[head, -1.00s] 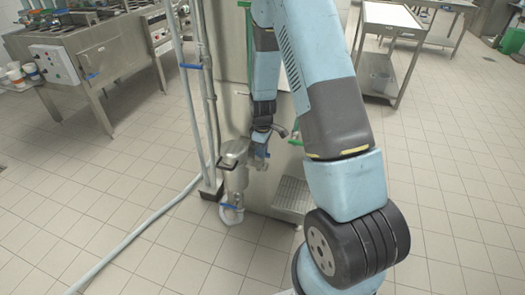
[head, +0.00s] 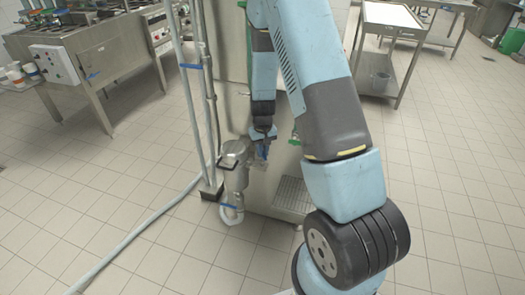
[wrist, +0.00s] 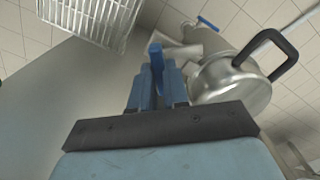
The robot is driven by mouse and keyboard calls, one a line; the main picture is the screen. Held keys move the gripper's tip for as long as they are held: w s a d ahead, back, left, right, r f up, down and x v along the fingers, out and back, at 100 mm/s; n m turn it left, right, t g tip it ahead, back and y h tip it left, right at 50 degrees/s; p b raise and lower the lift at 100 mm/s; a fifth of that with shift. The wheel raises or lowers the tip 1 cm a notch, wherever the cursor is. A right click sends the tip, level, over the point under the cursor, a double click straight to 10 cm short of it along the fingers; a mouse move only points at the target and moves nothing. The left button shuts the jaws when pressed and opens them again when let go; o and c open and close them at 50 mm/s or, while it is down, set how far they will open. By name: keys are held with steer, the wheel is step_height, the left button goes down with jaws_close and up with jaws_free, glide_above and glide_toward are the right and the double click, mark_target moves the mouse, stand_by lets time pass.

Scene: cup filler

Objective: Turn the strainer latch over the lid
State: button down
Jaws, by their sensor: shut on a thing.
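The strainer (head: 237,178) is a steel body low beside the cabinet. In the wrist view its round steel lid (wrist: 232,88) is right of my fingers, with a black loop handle (wrist: 285,47) on it. My gripper (head: 263,151) is just right of the strainer top. In the wrist view my gripper (wrist: 157,75) has its blue fingers shut on a darker blue upright piece, which looks like the latch (wrist: 156,54). The latch is beside the lid, not across it. Its lower part is hidden between my fingers.
A steel cabinet (wrist: 85,90) stands beside the strainer, with a slotted drip tray (head: 293,197) at its foot. Vertical pipes (head: 196,90) and a floor hose (head: 130,237) are to the left. Tiled floor is open in front.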

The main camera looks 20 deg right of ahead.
steer(key=m, duration=0.3)
steer(key=shift+m, duration=2.3)
steer(key=c, duration=1.1)
jaws_free()
steer(key=shift+r, duration=0.1)
step_height(320, 180, up, 14)
steer(key=shift+f, duration=0.25)
